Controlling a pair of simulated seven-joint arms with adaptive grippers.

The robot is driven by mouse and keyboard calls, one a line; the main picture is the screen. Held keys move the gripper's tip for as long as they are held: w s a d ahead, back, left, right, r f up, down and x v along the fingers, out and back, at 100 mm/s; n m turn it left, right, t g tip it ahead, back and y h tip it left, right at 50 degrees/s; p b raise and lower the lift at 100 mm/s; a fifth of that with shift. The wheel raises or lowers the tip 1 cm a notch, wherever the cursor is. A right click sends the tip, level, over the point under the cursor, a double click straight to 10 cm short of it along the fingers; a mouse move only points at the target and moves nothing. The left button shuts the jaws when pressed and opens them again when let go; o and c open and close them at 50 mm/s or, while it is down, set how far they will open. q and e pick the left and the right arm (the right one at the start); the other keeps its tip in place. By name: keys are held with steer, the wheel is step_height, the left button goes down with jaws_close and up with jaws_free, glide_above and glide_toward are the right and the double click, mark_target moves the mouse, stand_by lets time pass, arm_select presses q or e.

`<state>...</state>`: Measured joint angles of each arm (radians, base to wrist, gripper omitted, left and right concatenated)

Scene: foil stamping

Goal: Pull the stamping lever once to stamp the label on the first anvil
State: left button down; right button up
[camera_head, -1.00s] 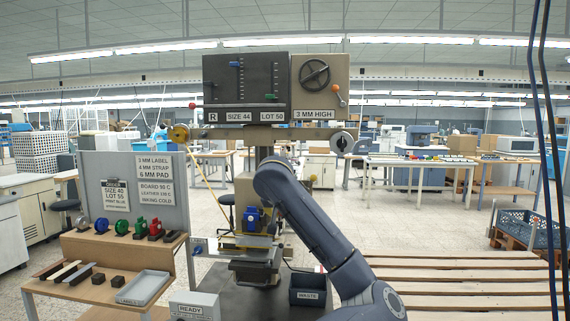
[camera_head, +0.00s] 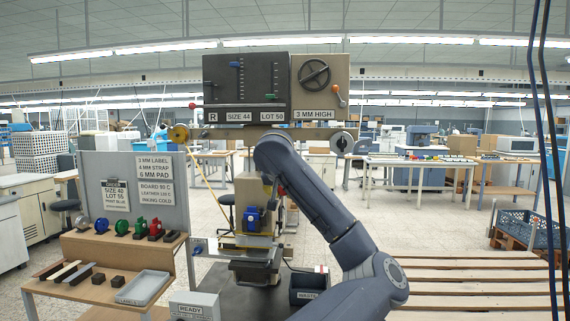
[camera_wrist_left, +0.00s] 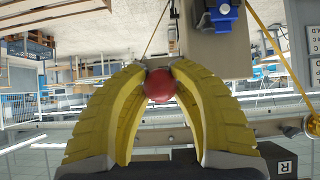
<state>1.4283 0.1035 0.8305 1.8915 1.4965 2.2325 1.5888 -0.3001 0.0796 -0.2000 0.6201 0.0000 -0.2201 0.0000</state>
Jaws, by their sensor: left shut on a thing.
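The stamping press stands in the middle of the head view, with a dark panel (camera_head: 246,82) on top and a blue part (camera_head: 251,217) low on its head. Below it is a dark anvil block (camera_head: 252,268) with a yellowish plate (camera_head: 253,240) above it. I cannot make out a label there. In the left wrist view, my left gripper (camera_wrist_left: 160,78) has its yellow fingers shut around a red ball knob (camera_wrist_left: 159,85), likely the lever's. A red speck beside my arm may be this knob in the head view, where my arm hides the fingers. My right gripper is not seen.
A "WASTE" bin (camera_head: 309,287) stands right of the anvil, and a "READY" box (camera_head: 195,306) front left. A side shelf (camera_head: 75,288) holds coloured pieces, dark blocks and a grey tray (camera_head: 143,287). A slatted wooden surface (camera_head: 470,285) lies at right.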

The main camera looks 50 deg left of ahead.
arm_select(q)
steer(key=shift+w+a+r, duration=0.15)
steer(key=shift+r, duration=0.6)
steer(key=shift+w+a+r, duration=0.15)
steer(key=shift+r, duration=0.55)
steer(key=shift+w+a+r, duration=0.35)
steer(key=shift+r, duration=0.65)
steer(key=shift+w+a+r, duration=0.3)
steer(key=shift+a+r, duration=0.1)
steer(key=shift+r, duration=0.65)
steer(key=shift+w+a+r, duration=0.35)
steer(key=shift+r, duration=1.05)
steer(key=c, duration=1.3)
jaws_free()
steer(key=shift+c, duration=0.2)
steer(key=o, duration=0.3)
steer(key=shift+f, duration=0.2)
steer(key=shift+o, duration=0.2)
steer(key=v, duration=1.2)
